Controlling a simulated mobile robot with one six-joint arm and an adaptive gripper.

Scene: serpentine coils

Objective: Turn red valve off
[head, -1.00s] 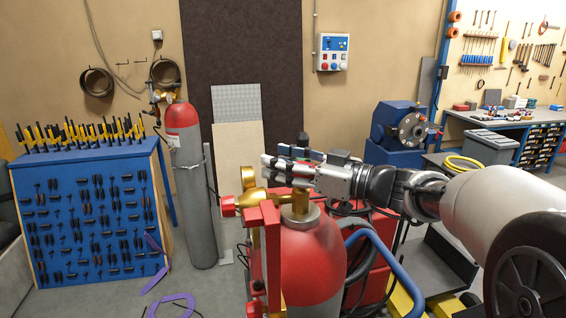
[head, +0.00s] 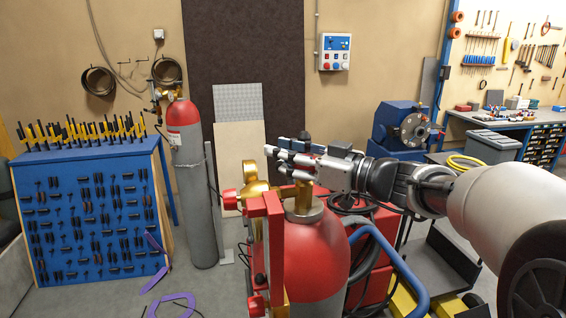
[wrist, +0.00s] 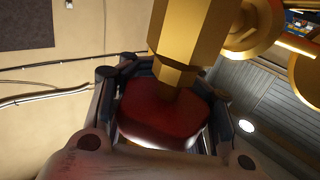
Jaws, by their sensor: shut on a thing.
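The red valve knob (wrist: 165,108) shows in the wrist view at the end of a brass valve stem (wrist: 180,40). My gripper (wrist: 165,85) has its fingers on both sides of the knob and is shut on it. In the head view my gripper (head: 285,158) is at the top of the red and grey gas cylinder (head: 315,250), at its brass valve body (head: 301,200). The knob itself is mostly hidden behind my fingers in the head view.
A brass regulator (head: 257,188) with another red knob (head: 230,200) sits left of the valve. A red upright frame (head: 274,240) and blue handle (head: 395,265) flank the cylinder.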

